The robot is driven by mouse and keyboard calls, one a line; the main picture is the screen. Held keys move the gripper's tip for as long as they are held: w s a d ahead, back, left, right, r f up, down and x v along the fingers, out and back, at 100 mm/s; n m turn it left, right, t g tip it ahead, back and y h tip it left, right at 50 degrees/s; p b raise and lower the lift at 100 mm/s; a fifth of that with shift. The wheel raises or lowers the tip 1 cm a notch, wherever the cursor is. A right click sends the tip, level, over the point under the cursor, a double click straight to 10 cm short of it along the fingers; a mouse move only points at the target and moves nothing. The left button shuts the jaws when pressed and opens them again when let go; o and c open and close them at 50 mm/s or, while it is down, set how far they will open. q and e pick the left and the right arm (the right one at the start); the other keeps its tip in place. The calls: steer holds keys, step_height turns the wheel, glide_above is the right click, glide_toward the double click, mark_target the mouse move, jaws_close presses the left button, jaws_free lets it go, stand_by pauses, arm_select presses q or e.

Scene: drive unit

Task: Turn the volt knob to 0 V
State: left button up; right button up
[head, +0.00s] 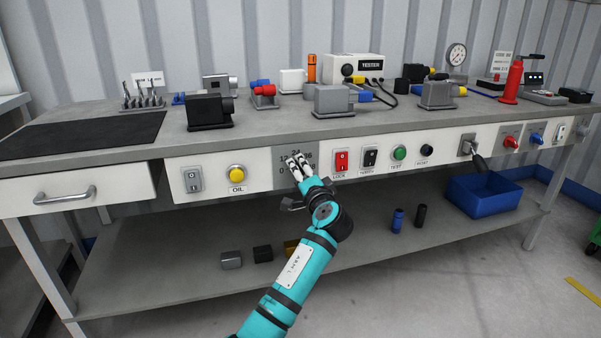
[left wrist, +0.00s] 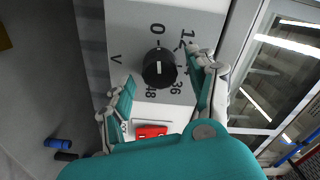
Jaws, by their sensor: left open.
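The volt knob (left wrist: 159,70) is round and black with a short white line on its face. It sits on a grey dial plate (left wrist: 125,25) marked 0, 12, 36, 48 and V; the 24 is covered by a finger. The line lies along the direction of the 0 mark; I cannot tell which end is the pointer. My left gripper (left wrist: 161,66) is open, one finger on each side of the knob with gaps between. In the head view my left gripper (head: 298,162) covers the knob in front of the dial plate (head: 283,157). My right gripper is not in view.
Left of the dial are a yellow OIL button (head: 237,173) and a grey switch (head: 193,180). Right of it are the red LOCK switch (head: 341,161), a black switch (head: 370,158) and a green TEST button (head: 399,153). The bench top (head: 270,125) overhangs above.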

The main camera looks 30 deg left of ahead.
arm_select(q)
steer(key=v, duration=1)
steer(key=shift+s+d, duration=0.2)
steer(key=shift+f, duration=0.1)
